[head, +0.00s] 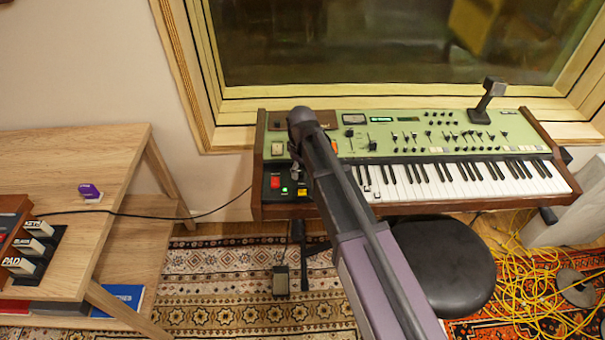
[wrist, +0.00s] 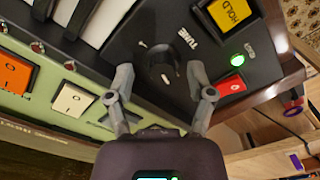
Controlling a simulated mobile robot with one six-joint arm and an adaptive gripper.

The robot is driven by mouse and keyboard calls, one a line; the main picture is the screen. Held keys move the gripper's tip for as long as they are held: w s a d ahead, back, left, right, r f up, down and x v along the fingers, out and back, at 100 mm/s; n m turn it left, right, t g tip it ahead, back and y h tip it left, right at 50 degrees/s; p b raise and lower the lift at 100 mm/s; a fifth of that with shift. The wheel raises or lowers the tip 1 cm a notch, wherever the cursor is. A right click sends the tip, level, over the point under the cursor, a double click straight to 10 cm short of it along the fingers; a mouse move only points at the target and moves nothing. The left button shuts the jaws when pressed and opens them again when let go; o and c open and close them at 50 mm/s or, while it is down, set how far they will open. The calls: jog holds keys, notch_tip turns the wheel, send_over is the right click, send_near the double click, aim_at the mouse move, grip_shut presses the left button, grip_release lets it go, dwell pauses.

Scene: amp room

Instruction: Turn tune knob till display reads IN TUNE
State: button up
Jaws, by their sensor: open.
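The tune knob (wrist: 161,66) is a dark round knob on the black control panel, beside the white word TUNE, in the wrist view. My gripper (wrist: 161,76) is open, with one grey finger on each side of the knob. I cannot tell whether the fingers touch it. In the head view my arm hides the knob and most of the gripper. The display (head: 381,119) is a small dark strip with green characters on the green keyboard panel, too small to read.
Close to the knob are a yellow HOLD button (wrist: 230,13), a lit green lamp (wrist: 237,58) and a red button (wrist: 232,86). White keys (head: 460,178) lie to the right in the head view. A black stool (head: 445,262) stands in front, and a wooden desk (head: 115,160) at left.

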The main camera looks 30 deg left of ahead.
jog(key=shift+f, duration=0.15)
grip_shut()
jog(key=shift+m, duration=0.7)
grip_release()
jog(key=shift+w, duration=0.1)
